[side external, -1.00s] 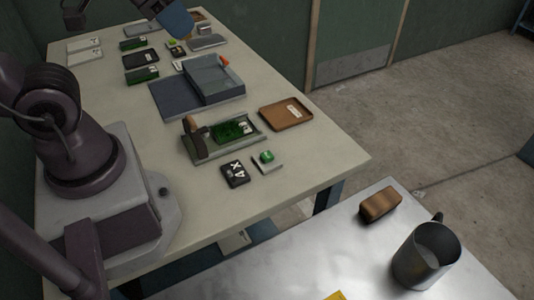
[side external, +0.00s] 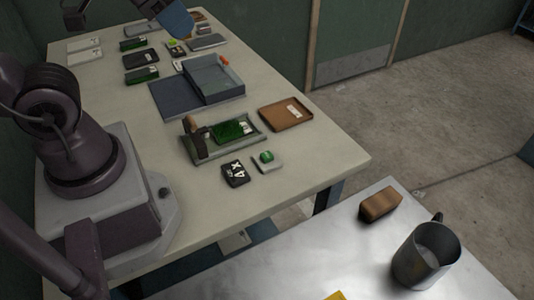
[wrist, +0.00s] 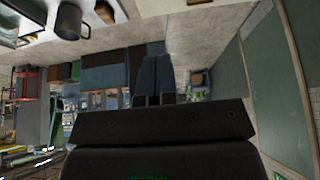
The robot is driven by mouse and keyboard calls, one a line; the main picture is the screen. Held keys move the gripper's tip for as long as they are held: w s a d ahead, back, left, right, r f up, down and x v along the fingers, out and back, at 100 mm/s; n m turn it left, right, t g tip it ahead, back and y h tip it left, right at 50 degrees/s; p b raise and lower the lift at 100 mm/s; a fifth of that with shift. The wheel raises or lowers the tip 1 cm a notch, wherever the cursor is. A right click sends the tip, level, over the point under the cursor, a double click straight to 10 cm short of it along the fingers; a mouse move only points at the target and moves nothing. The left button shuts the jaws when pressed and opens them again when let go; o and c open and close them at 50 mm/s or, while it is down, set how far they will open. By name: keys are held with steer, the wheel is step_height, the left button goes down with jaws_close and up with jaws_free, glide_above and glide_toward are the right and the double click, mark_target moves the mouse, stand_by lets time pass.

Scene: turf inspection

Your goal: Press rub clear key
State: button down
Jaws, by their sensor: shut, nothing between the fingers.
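My gripper (side external: 178,28) shows at the top of the side view as blue fingers pointing down and right, above the far part of the table. In the wrist view its two blue-grey fingers (wrist: 156,72) lie together, shut and empty. A small dark unit (side external: 176,48) with a yellow-green top and a reddish spot sits just below the fingertips in the side view; I cannot tell the gap. A green button (side external: 267,156) on a pale base stands at the near end, beside a dark block with white marks (side external: 235,174). I cannot read a label for the rub clear key on any of them.
A grey open tray (side external: 215,82), a brown tray (side external: 286,114) and a green board in a fixture (side external: 232,130) lie along the table (side external: 310,165). Several small boards and pads lie at the far end. A metal mug (side external: 427,257) and brown block (side external: 380,205) stand on a nearer bench.

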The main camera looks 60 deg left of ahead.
step_height(320, 180, down, 6)
steer(key=w+f+n+g+h, duration=0.1)
steer(key=w+n+g, duration=0.1)
steer(key=n+g, duration=0.15)
steer(key=n+t+h, duration=0.4)
steer(key=n+h, duration=0.2)
steer(key=n, duration=2.6)
glide_above(267, 153)
step_height(267, 153, down, 15)
steer(key=shift+f, duration=4.35)
steer(key=shift+f, duration=0.1)
steer(key=shift+f, duration=0.3)
